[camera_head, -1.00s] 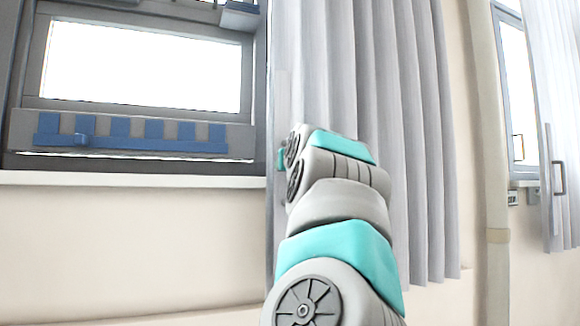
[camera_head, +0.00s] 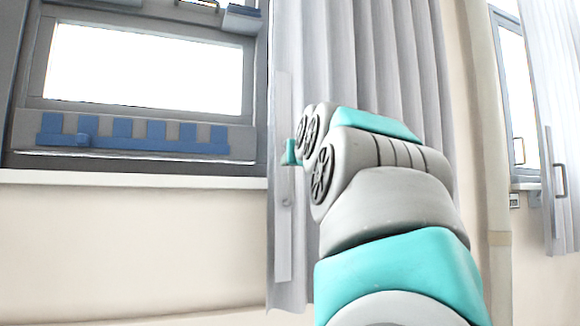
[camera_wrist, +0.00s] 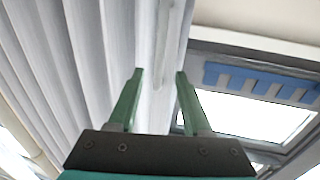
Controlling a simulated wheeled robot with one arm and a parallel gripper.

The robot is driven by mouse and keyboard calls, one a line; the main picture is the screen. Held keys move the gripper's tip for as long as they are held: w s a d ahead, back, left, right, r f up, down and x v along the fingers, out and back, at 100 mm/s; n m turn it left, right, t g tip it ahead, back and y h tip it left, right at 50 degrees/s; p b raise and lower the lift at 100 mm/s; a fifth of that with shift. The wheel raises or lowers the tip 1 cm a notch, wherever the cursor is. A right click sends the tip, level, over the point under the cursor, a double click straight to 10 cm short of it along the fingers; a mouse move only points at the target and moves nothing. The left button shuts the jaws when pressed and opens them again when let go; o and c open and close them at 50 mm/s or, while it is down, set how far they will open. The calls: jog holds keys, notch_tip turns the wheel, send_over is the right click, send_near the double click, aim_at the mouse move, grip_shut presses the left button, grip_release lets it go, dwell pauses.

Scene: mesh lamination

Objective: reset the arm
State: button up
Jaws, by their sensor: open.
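My gripper (camera_wrist: 158,88) shows in the wrist view with its two green fingers apart and nothing between them. Beyond the fingers are the pale curtain (camera_wrist: 95,45) and the window edge. In the head view, my grey and teal arm rises from the bottom right of centre, in front of the grey curtain (camera_head: 345,60). A small teal tip at the arm's far end (camera_head: 290,152) shows beside the curtain's edge; the fingers are mostly hidden there.
A window (camera_head: 140,108) with a blue notched strip (camera_head: 130,142) along its lower frame is at the left. The strip also shows in the wrist view (camera_wrist: 255,80). A second window (camera_head: 518,95) with a curtain is at the far right. The wall below the sill is clear.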

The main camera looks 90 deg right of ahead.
dwell(0.5)
jog(key=w+a+f+n+t+y, duration=0.25)
jog(key=w+a+f, duration=0.2)
jog(key=w, duration=0.65)
jog(key=w+a+f+n+t+y+p, duration=0.1)
jog(key=w+a+f+n+t+y, duration=0.3)
jog(key=w, duration=0.8)
jog(key=w+a+f+n+g+y, duration=0.1)
jog(key=w+a+f+n+y, duration=0.15)
jog(key=w+f, duration=0.6)
jog(key=w+a+f+n+y, duration=0.2)
jog(key=w+a+f+y, duration=0.1)
jog(key=w+a+f, duration=0.7)
jog(key=a+f+n+g+y+p, duration=0.2)
jog(key=a+f+n+g+y, duration=0.15)
jog(key=a+f, duration=1.2)
jog(key=s+a+f+n+g+y, duration=0.1)
jog(key=s+a+f+g+y, duration=0.1)
jog(key=s+a+f+g, duration=0.5)
jog(key=s+a+f, duration=0.5)
jog(key=s+f, duration=0.3)
jog(key=s, duration=0.1)
jog(key=shift+s+a+p, duration=0.25)
jog(key=shift+a+p, duration=0.05)
jog(key=shift+a, duration=0.1)
